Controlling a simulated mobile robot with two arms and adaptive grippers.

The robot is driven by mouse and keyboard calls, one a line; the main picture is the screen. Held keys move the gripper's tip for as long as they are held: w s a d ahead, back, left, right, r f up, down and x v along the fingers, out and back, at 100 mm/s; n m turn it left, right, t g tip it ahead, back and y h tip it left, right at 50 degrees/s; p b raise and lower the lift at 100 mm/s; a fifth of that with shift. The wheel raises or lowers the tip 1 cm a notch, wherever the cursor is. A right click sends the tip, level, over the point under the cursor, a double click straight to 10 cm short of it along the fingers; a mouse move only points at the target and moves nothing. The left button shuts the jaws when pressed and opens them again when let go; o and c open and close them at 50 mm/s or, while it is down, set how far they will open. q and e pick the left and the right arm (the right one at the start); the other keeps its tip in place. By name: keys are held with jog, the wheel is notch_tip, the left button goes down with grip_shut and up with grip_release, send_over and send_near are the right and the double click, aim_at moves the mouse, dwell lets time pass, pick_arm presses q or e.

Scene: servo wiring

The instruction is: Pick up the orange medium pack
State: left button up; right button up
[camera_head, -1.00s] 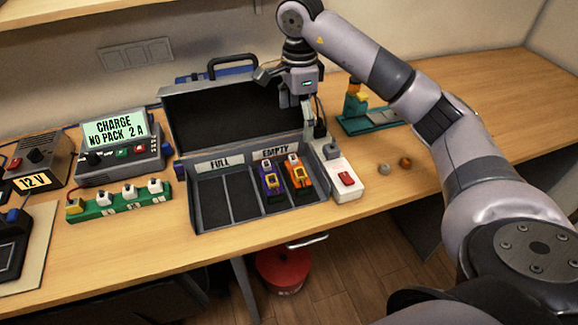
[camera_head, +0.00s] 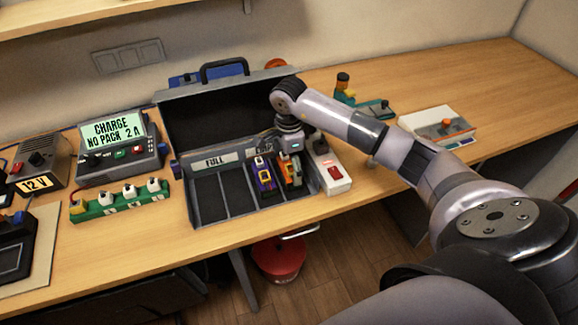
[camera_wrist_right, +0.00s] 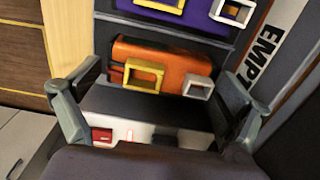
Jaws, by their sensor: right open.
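The orange pack (camera_head: 290,171) lies in the EMPTY side of the open case (camera_head: 208,222), to the right of a purple pack (camera_head: 264,174). In the right wrist view the orange pack (camera_wrist_right: 165,66) shows a yellow and a white connector. My right gripper (camera_head: 291,160) is over the orange pack in the head view and partly hides it. In the wrist view its fingers (camera_wrist_right: 158,110) are apart and empty, on either side in front of the orange pack. The purple pack (camera_wrist_right: 190,14) is just beyond. My left gripper is not in view.
A white box with a red switch (camera_head: 334,181) stands close against the case's right side. The charger (camera_head: 120,150) and a green connector strip (camera_head: 120,203) are to the left. The case lid (camera_head: 190,125) stands open behind. The table at the right has clear room.

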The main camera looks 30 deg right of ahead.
jog(key=shift+f, duration=0.75)
jog(key=shift+c, duration=0.4)
jog(key=shift+r, duration=0.1)
jog(key=c, duration=1.1)
jog(key=shift+c, duration=0.2)
